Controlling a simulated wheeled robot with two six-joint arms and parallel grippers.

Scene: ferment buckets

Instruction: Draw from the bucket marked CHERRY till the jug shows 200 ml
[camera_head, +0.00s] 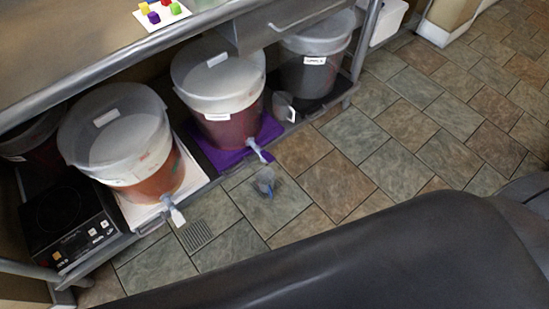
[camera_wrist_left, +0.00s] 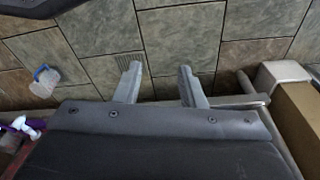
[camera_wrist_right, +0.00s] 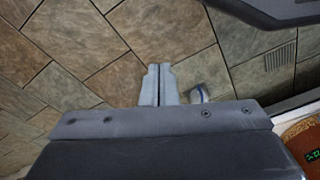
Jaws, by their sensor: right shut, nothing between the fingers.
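A clear jug (camera_head: 265,183) stands on the floor below and in front of the middle bucket's pale tap (camera_head: 258,150); it also shows in the left wrist view (camera_wrist_left: 45,80). Its level is too small to read. The middle bucket (camera_head: 228,132) holds dark red contents on a purple mat. Another bucket (camera_head: 157,184) holds orange contents, and a dark one (camera_head: 305,78) stands farther back. Their labels are too small to read, so I cannot tell which says CHERRY. My left gripper (camera_wrist_left: 158,84) is open and empty. My right gripper (camera_wrist_right: 159,84) is shut and empty.
A low shelf carries the buckets and a black hotplate (camera_head: 65,225). A small grey cup (camera_head: 284,106) stands beside the purple mat (camera_head: 270,130). A drain grate (camera_head: 194,236) is set in the tiled floor. Open floor lies to the right. My dark arm blocks the lower head view.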

